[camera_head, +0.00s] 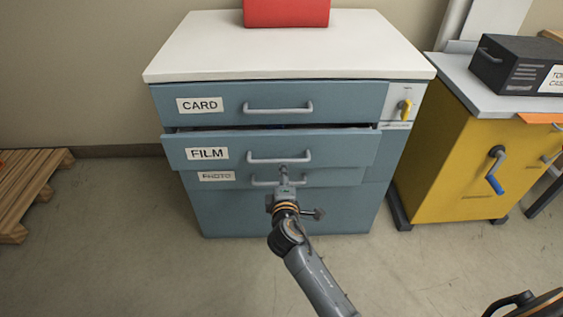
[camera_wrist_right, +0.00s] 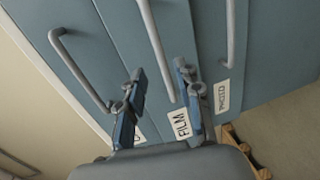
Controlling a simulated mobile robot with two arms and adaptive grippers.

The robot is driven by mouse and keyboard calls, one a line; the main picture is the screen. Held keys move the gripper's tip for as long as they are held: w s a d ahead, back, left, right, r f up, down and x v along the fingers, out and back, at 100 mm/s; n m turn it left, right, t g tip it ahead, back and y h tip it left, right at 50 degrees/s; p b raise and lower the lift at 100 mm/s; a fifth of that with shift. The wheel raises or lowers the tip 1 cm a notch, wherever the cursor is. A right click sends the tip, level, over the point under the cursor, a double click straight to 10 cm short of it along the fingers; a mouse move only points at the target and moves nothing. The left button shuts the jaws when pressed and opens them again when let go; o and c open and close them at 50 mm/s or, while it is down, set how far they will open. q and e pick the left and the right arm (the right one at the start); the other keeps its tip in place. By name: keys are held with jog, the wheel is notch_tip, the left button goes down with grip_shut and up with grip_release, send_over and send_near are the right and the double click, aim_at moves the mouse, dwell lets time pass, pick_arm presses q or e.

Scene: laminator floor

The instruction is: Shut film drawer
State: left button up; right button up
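The film drawer (camera_head: 225,152) is the blue drawer labelled FILM. It stands partly out from the cabinet, with a dark gap above its front. Its grey bar handle (camera_head: 265,161) also shows in the right wrist view (camera_wrist_right: 157,50). My right gripper (camera_head: 283,170) is in front of the drawer, at the right part of the handle. In the wrist view its two fingers (camera_wrist_right: 160,82) are apart, with the handle's bar between them in the picture. I cannot tell whether they touch it. My left gripper is not in view.
The card drawer (camera_head: 220,90) above looks shut. The photo drawer (camera_head: 218,176) below is partly hidden behind the film drawer. A red box (camera_head: 286,12) stands on the white top. A yellow cabinet (camera_head: 440,155) is at the right, a wooden pallet (camera_head: 30,190) at the left.

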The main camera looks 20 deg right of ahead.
aim_at(282, 161)
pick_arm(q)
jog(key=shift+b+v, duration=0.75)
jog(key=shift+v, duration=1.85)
pick_arm(e)
jog(key=shift+x, duration=4.05)
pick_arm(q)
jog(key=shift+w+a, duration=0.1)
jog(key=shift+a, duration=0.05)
pick_arm(e)
jog(key=shift+c, duration=0.2)
grip_shut()
